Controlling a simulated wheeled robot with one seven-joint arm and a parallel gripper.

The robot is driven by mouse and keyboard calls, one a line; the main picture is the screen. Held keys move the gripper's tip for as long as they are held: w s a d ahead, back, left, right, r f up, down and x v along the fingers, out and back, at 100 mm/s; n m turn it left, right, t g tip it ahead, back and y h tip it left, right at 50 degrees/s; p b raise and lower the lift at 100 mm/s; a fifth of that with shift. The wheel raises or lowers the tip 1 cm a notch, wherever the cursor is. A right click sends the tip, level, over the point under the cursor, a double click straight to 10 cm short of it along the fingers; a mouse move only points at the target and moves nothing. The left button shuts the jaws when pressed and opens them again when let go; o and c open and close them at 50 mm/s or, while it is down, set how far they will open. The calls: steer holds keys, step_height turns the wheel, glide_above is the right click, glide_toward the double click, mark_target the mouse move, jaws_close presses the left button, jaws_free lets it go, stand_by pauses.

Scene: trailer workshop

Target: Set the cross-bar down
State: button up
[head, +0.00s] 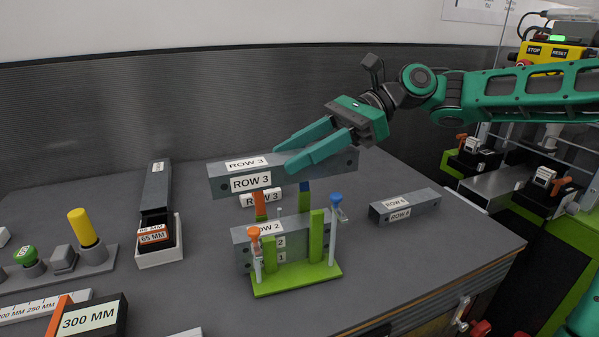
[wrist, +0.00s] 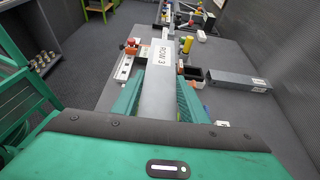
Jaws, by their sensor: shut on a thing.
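My gripper (head: 284,160) is shut on a grey cross-bar (head: 225,183) labelled ROW 3, holding it roughly level above the back of the green rack. In the wrist view the cross-bar (wrist: 158,95) runs lengthwise between the green fingers. The green rack (head: 297,281) has upright posts, with grey bars labelled ROW 2 (head: 263,228) and 1 stacked between them. An orange-topped pin (head: 254,236) and a blue-topped pin (head: 336,200) stand at its front.
A loose grey bar (head: 405,205) lies right of the rack on the clear tabletop. A 300 MM block (head: 92,318) is at the front left.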

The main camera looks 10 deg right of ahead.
steer(key=shift+f, duration=2)
steer(key=shift+f, duration=0.6)
steer(key=o, duration=0.9)
steer(key=shift+w+r, duration=0.1)
steer(key=shift+r, duration=0.1)
steer(key=v, duration=0.7)
steer(key=r+v, duration=0.1)
steer(key=v, duration=0.3)
steer(key=shift+a+f, duration=0.1)
steer(key=shift+a, duration=0.1)
steer(key=shift+d+r, duration=0.25)
steer(key=shift+d, duration=0.45)
